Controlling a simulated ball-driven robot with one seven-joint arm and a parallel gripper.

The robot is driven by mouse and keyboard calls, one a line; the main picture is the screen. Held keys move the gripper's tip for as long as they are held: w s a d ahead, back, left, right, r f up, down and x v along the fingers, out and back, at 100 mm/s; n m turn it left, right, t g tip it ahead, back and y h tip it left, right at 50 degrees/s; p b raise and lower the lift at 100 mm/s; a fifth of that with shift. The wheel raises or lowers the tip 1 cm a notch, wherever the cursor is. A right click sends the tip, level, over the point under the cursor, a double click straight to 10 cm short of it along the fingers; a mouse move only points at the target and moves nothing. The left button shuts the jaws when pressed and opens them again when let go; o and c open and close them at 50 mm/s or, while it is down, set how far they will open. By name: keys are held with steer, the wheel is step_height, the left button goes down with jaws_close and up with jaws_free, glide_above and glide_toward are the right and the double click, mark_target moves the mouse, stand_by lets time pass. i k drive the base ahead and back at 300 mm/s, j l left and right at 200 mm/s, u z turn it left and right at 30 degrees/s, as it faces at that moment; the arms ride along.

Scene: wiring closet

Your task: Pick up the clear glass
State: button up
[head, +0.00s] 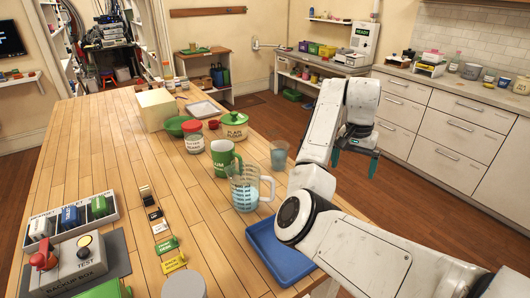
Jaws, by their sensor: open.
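A clear glass (279,155), a plain tumbler with a bluish tint, stands upright near the right edge of the wooden table (150,150). My gripper (354,168), with teal fingers, is open and empty, pointing down. In the picture it is to the right of the glass and apart from it, beyond the table's edge. A clear measuring jug (243,190) with a handle and markings stands nearer to me, left of the glass.
A green mug (223,157) stands left of the glass, and a lidded pot (234,127) stands behind it. A red-lidded jar (194,138) is farther left. A blue tray (278,252) lies at the near right edge. The table's middle left is mostly clear.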

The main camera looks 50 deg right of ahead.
mark_target(279, 157)
steer(key=i, duration=0.85)
